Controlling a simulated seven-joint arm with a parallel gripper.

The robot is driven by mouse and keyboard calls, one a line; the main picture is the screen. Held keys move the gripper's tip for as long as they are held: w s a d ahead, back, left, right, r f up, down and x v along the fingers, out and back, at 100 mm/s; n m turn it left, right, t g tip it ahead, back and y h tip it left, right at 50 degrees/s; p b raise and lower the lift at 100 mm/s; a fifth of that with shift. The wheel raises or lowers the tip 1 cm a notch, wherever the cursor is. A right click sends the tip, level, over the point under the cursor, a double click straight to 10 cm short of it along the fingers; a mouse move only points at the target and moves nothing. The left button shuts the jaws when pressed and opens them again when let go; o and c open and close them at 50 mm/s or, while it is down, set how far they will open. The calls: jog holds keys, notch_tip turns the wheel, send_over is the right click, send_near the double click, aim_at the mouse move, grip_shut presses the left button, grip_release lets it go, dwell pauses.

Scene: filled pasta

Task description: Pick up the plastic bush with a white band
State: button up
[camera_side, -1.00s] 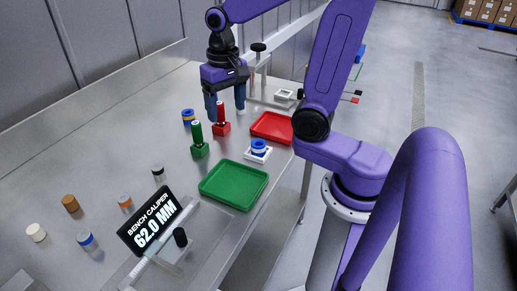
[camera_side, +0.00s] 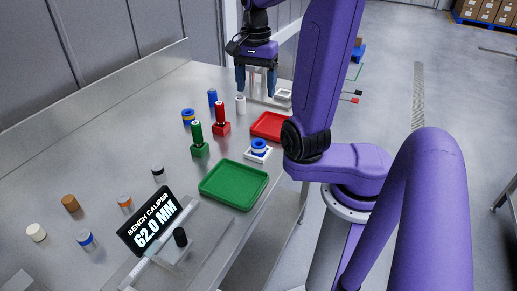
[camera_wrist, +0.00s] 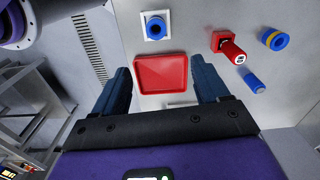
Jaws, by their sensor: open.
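My gripper (camera_side: 256,88) is open and empty above the bench's far end; in the wrist view its fingers (camera_wrist: 163,72) stand apart with the red tray between them. Several small bushes lie at the near left: a blue one with a pale top (camera_side: 86,241), an orange one with a grey top (camera_side: 125,203), a dark one with a pale top (camera_side: 157,171). I cannot tell which carries the white band.
A red tray (camera_side: 270,125), green tray (camera_side: 233,187), blue ring on a white square (camera_side: 259,147), red post (camera_side: 219,112) and green post (camera_side: 196,134) occupy the bench. Blue (camera_side: 212,97) and white (camera_side: 240,104) cylinders stand behind. A caliper display (camera_side: 152,224) stands in front.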

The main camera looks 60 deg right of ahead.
jog(key=m, duration=0.1)
send_over(258, 148)
jog(key=d, duration=0.3)
jog(key=f, duration=1.2)
jog(key=shift+w+a, duration=0.15)
jog(key=shift+w, duration=0.15)
jog(key=f, duration=0.4)
jog(key=shift+a, duration=0.4)
jog(key=shift+w+f, duration=0.1)
jog(key=shift+f, duration=0.55)
jog(key=c, duration=1.2)
